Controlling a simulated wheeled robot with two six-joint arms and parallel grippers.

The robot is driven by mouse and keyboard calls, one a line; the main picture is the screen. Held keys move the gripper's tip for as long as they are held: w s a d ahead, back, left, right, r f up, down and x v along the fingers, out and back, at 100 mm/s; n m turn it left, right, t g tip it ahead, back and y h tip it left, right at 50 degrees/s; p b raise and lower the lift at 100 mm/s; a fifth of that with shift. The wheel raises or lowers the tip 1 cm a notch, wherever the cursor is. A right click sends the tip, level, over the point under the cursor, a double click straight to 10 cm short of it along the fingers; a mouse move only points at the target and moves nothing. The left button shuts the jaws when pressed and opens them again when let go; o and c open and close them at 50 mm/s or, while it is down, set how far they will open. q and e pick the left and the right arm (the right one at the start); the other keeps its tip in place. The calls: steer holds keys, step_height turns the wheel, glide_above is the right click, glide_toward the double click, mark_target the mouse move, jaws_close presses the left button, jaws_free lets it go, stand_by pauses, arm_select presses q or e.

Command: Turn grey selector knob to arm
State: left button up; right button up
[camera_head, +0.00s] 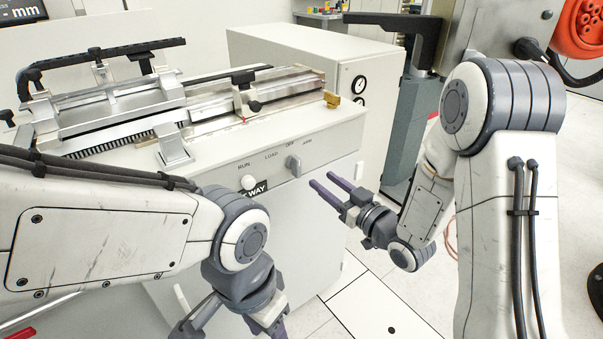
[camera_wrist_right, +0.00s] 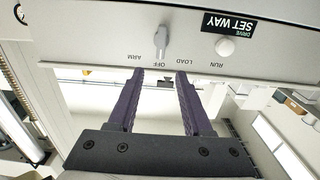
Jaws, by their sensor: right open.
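The grey selector knob (camera_head: 294,166) sits on the front panel of the white machine, below the labels RUN, LOAD, OFF and ARM. In the right wrist view the knob (camera_wrist_right: 161,38) appears upside down, with its lever roughly in line with OFF. My right gripper (camera_head: 324,179) is open and empty, to the right of and slightly below the knob in the head view, apart from it. In the right wrist view its purple fingertips (camera_wrist_right: 159,72) straddle the knob's column. My left gripper (camera_head: 268,318) is at the bottom edge; its fingertips are cut off.
A white round button (camera_head: 248,183) with a black SET WAY label is left of the knob. The rail assembly (camera_head: 110,105) lies on top of the machine. A white cabinet (camera_head: 290,55) with gauges stands behind. Open floor (camera_head: 385,310) lies right of the machine.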

mark_target(300, 162)
steer(key=p+x, duration=0.1)
steer(key=x, duration=0.9)
steer(key=shift+a, duration=0.1)
steer(key=shift+r, duration=0.1)
jaws_close()
